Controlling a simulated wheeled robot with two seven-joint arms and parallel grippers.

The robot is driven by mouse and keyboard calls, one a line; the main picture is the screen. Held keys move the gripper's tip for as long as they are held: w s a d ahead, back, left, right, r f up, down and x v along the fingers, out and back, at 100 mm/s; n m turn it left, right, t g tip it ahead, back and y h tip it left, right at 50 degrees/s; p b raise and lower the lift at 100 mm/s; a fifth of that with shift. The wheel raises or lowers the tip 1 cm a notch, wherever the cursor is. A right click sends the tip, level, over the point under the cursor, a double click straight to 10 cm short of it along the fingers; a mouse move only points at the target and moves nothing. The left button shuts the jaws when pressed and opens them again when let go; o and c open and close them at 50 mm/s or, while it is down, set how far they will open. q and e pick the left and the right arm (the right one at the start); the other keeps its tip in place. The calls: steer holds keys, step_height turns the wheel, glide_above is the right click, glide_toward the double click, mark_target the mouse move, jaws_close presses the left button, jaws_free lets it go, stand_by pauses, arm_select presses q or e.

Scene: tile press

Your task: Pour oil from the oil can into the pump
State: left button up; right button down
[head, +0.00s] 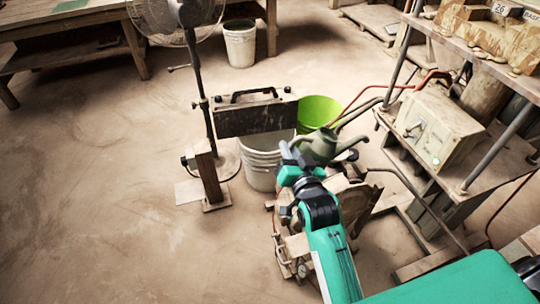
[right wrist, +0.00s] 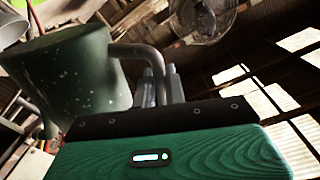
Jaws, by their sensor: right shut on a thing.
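A grey-green oil can (head: 322,146) is held up in the middle of the head view, its long spout pointing to the upper right. My right gripper (head: 294,163) is shut on its handle, at the can's left side. In the right wrist view the can's speckled body (right wrist: 72,75) fills the left, and the bent handle (right wrist: 128,50) runs to the gripper fingers (right wrist: 160,87). Oil is not visible. A machine with a small gauge (head: 302,270) stands below, partly hidden by my arm; I cannot tell whether it is the pump. My left gripper is out of view.
A bright green bucket (head: 318,108) and white buckets (head: 262,168) stand behind the can. A dark box with a handle (head: 245,117) sits over the white ones. A pedestal fan (head: 200,95) is left. A shelf rack at right holds a beige box (head: 432,127). Floor at left is clear.

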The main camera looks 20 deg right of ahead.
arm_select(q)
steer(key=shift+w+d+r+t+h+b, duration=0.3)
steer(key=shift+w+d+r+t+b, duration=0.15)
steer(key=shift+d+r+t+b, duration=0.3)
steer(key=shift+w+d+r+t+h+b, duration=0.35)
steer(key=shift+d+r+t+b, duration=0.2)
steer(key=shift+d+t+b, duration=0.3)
arm_select(e)
steer(key=w+a+f, duration=0.1)
steer(key=w+f, duration=0.9)
steer(key=f, duration=0.1)
steer(key=shift+w+f+y, duration=0.15)
steer(key=shift+f+y, duration=0.05)
steer(key=shift+y, duration=0.1)
steer(key=shift+a, duration=0.1)
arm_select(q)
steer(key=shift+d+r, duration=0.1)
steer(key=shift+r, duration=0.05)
arm_select(e)
steer(key=shift+r, duration=0.15)
arm_select(q)
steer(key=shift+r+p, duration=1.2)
steer(key=shift+p, duration=0.25)
arm_select(e)
steer(key=shift+d+r+m, duration=0.25)
steer(key=shift+r+m, duration=0.45)
steer(key=shift+r, duration=0.4)
